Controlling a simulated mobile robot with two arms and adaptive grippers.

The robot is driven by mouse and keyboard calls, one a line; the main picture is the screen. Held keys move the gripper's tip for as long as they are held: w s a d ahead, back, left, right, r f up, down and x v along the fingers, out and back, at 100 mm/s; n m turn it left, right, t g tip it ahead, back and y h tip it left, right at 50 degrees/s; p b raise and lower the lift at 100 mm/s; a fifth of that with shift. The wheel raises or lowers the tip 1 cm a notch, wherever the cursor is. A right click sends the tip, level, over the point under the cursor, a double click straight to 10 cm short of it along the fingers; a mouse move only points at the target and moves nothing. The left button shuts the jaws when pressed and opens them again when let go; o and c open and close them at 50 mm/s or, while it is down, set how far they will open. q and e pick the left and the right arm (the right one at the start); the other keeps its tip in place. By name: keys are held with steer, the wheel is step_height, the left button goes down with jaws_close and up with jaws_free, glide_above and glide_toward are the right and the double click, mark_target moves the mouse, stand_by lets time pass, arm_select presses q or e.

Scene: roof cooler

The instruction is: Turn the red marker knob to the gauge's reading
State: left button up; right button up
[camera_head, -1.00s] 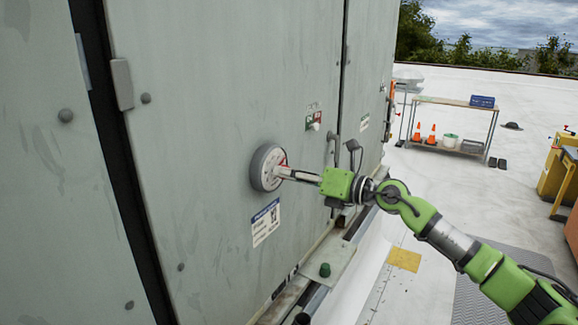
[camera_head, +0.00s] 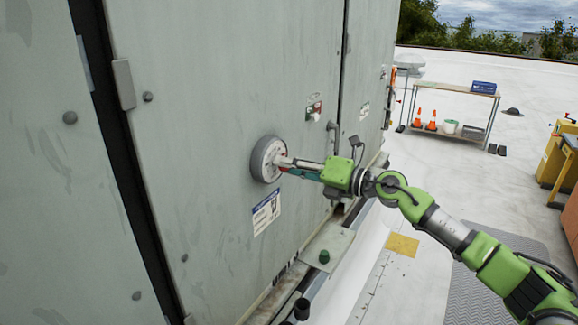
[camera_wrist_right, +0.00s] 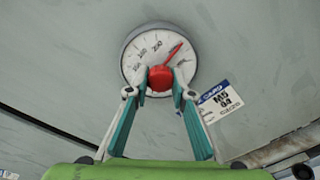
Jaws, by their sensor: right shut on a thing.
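A round gauge (camera_head: 262,160) with a grey rim sits on the grey-green cabinet panel. In the right wrist view its white dial (camera_wrist_right: 145,49) carries numbers, and the red marker knob (camera_wrist_right: 160,78) is at its centre. The knob's red pointer (camera_wrist_right: 175,48) points up and to the right there. My right gripper (camera_head: 283,165) reaches the gauge face from the right. In the right wrist view its two teal fingers (camera_wrist_right: 160,84) are shut on the knob, one on each side. The gauge's own needle cannot be told clearly from the pointer. My left gripper is not in view.
A blue and white label (camera_head: 266,212) is on the panel below the gauge. A handle (camera_head: 334,135) stands out to the right. A metal ledge (camera_head: 327,247) runs below. A cart (camera_head: 452,110) with cones stands far off on the open white roof.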

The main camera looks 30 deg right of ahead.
steer(key=o, duration=1.1)
steer(key=shift+r, duration=0.1)
steer(key=shift+w, duration=0.1)
steer(key=v, duration=1.2)
